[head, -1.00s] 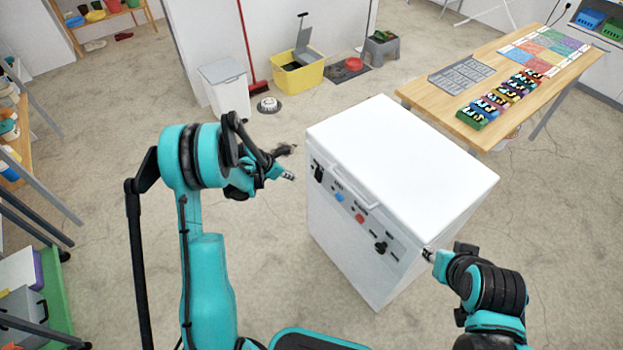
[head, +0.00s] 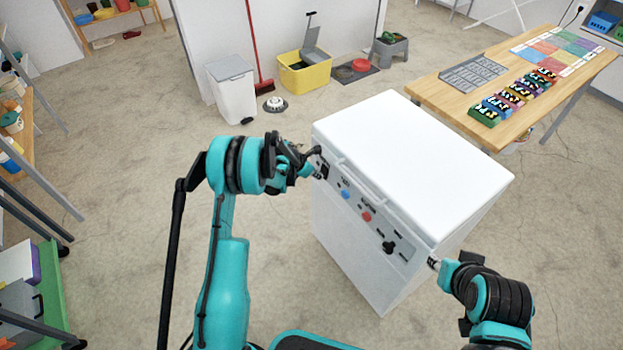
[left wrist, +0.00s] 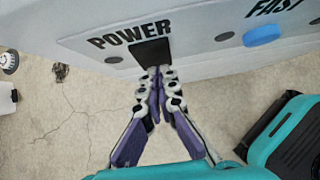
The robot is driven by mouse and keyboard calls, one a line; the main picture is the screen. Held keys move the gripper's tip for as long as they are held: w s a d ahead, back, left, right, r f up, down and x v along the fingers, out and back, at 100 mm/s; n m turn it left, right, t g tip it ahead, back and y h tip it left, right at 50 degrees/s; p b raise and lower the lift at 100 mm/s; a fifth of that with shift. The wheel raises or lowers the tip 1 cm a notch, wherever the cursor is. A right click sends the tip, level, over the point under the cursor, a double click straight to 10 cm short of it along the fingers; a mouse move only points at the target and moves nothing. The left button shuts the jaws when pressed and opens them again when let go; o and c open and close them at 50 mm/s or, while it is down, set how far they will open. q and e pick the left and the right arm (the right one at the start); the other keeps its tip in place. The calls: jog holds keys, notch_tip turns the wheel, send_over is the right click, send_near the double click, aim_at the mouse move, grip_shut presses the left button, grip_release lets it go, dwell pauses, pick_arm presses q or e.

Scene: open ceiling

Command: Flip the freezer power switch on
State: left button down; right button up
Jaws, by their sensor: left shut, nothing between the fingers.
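The white freezer (head: 412,150) stands in the middle of the head view, with its lid down and a control panel on its front. The black power switch (left wrist: 152,52) sits under the word POWER in the left wrist view; which way it is tipped I cannot tell. My left gripper (left wrist: 160,72) is shut and empty, its fingertips at the lower edge of the switch, perhaps touching it. In the head view the left gripper (head: 316,172) is at the panel's left end. My right gripper (head: 434,263) is by the freezer's front right corner; its fingers are too small to read.
A blue button (head: 345,194), a red button (head: 367,216) and a black knob (head: 388,247) share the panel. A wooden table (head: 455,105) stands behind right. A white bin (head: 235,100) and yellow bucket (head: 305,73) stand at the back.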

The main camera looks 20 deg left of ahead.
dwell(0.3)
pick_arm(q)
jog(key=shift+w+d+f+t+h, duration=0.2)
jog(key=shift+w+t+h, duration=0.1)
jog(key=shift+t, duration=0.1)
jog(key=shift+r, duration=0.1)
jog(key=shift+r+p, duration=0.35)
jog(key=shift+r, duration=0.4)
